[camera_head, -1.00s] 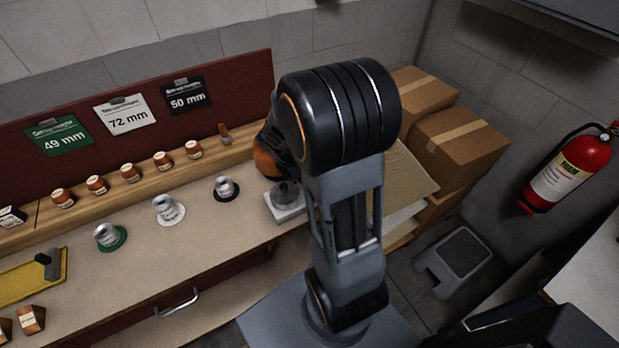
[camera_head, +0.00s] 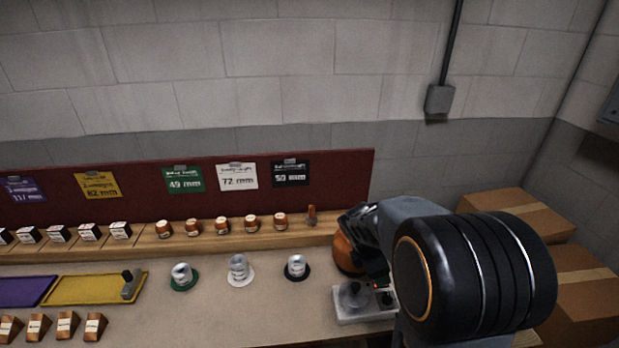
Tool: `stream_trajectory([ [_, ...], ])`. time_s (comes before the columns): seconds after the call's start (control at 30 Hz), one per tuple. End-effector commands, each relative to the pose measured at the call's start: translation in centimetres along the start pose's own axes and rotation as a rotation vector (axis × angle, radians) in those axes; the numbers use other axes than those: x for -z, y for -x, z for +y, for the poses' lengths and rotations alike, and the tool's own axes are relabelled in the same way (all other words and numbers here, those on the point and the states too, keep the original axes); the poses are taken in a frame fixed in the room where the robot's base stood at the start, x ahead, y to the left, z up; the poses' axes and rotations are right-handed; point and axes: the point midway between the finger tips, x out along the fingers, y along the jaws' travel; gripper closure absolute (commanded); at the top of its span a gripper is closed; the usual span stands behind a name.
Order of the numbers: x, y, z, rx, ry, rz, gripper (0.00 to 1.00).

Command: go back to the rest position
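My arm stands at the right of the head view, with its large black joint close to the camera. Its forearm reaches toward the bench (camera_head: 250,325), and the end of the arm is mostly hidden behind that joint. My gripper's fingers do not show clearly, so I cannot tell whether they are open. A light grey device with a clear round top (camera_head: 353,297) sits on the bench just below and beside the arm's end. Three silvery cups stand on round mats: one on green (camera_head: 182,275), one on white (camera_head: 239,268), one on black (camera_head: 296,267).
A wooden shelf (camera_head: 150,247) holds several small jars and boxes. A yellow tray (camera_head: 85,290) and a purple tray (camera_head: 25,292) lie at the left, with several wooden blocks (camera_head: 67,325) in front. Cardboard boxes (camera_head: 580,290) stand right of my arm. The bench front centre is clear.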

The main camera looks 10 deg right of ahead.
Motion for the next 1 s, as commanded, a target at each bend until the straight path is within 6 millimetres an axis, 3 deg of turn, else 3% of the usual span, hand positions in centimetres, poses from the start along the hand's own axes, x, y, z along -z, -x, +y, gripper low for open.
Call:
stream_trajectory([
  [0.17, 0.1, 0.0, -0.1, 0.004, -0.136, 0.006, 0.38],
  [0.3, 1.4, -0.1, -1.6, 0.055, -0.5, 0.062, 0.38],
  [0.37, 2.1, 1.0, -2.6, 0.063, -0.708, 0.105, 0.38],
  [0.5, 4.2, 5.1, -5.0, 0.078, -1.18, 0.256, 0.38],
  [0.6, 5.4, 7.8, -6.5, 0.093, -1.397, 0.372, 0.38],
  [0.8, 6.5, 11.5, -8.6, 0.074, -1.506, 0.545, 0.38],
  [1.0, 6.6, 13.3, -9.2, 0.021, -1.487, 0.612, 0.38],
])
